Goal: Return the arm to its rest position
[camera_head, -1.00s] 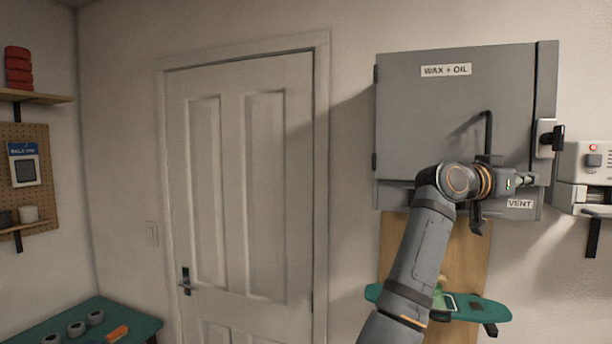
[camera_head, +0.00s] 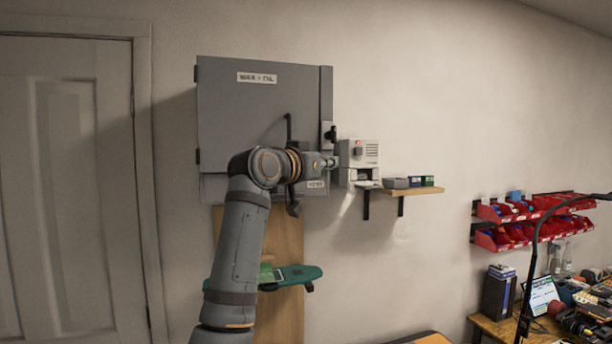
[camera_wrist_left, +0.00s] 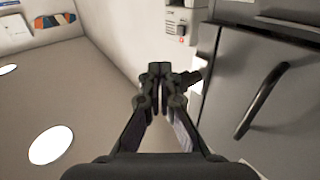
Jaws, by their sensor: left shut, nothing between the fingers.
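My left arm rises from the bottom of the head view in front of the grey cabinet labelled WAX + OIL (camera_head: 235,105). My left gripper (camera_head: 331,162) points right at the cabinet's lower right edge. The left wrist view shows its fingers (camera_wrist_left: 160,72) together, with nothing between them. The cabinet door, closed, stands at the right of that view with its dark bar handle (camera_wrist_left: 262,100). A dark knob-like part (camera_wrist_left: 190,78) appears beside the fingertips; I cannot tell whether they touch. My right gripper is not in view.
A white wall device (camera_head: 360,155) hangs close right of the gripper, beside a small shelf (camera_head: 415,190). A green board (camera_head: 290,275) sits below the arm. Red bins (camera_head: 505,235) and a cluttered bench (camera_head: 500,328) are at the right. The wall between is bare.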

